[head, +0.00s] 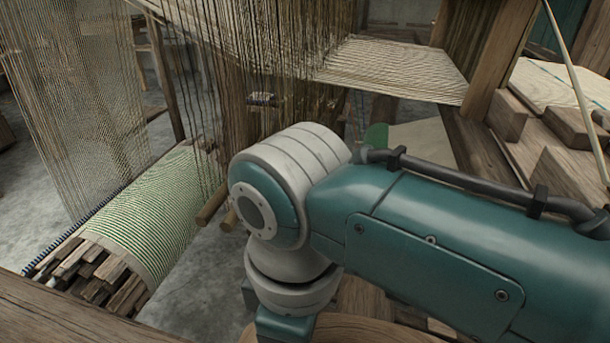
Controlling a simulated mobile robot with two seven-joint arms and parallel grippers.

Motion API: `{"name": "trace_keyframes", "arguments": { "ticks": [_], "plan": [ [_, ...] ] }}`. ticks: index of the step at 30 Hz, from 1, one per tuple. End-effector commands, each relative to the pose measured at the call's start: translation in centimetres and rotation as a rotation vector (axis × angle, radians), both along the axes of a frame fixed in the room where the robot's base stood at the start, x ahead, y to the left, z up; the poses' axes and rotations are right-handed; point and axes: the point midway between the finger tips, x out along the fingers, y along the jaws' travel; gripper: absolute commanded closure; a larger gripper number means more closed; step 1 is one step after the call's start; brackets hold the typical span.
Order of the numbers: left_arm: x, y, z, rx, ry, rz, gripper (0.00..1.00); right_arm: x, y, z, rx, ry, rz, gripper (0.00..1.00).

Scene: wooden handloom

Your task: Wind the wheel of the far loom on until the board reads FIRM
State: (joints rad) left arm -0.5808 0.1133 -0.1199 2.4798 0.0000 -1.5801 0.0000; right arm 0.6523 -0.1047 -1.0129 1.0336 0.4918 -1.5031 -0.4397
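The wooden loom fills the view, with hanging warp threads (90,110) at the left and a sheet of pale threads (395,68) at the upper middle. Green-striped cloth (165,205) wraps a slatted roller at the left. A curved wooden rim (385,330) shows at the bottom edge, partly behind my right arm; I cannot tell whether it is the wheel. No board with a reading shows. My teal and white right arm crosses from the right, its wrist running out at the bottom. Neither gripper shows.
Stacked wooden blocks (565,172) and thick posts stand at the right. A wooden beam (70,315) runs along the lower left. Bare grey floor (210,285) shows between the cloth roller and my arm. My arm hides much of the lower right.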

Motion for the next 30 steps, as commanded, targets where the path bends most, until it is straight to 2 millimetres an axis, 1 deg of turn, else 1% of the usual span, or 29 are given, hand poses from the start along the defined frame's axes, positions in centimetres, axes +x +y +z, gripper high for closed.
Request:
{"name": "trace_keyframes", "arguments": {
  "ticks": [8, 11, 27, 28, 30],
  "plan": [
    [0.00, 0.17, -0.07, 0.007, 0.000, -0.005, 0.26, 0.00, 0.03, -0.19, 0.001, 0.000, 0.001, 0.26],
    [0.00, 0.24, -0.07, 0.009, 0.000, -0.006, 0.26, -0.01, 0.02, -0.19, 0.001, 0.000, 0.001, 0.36],
    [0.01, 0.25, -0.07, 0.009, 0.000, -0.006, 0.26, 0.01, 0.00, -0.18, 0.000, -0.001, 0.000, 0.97],
    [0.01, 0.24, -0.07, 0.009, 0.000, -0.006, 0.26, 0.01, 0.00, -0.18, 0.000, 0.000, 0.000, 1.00],
    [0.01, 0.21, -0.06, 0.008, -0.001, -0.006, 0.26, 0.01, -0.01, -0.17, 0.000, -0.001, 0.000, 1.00]
  ]
}}
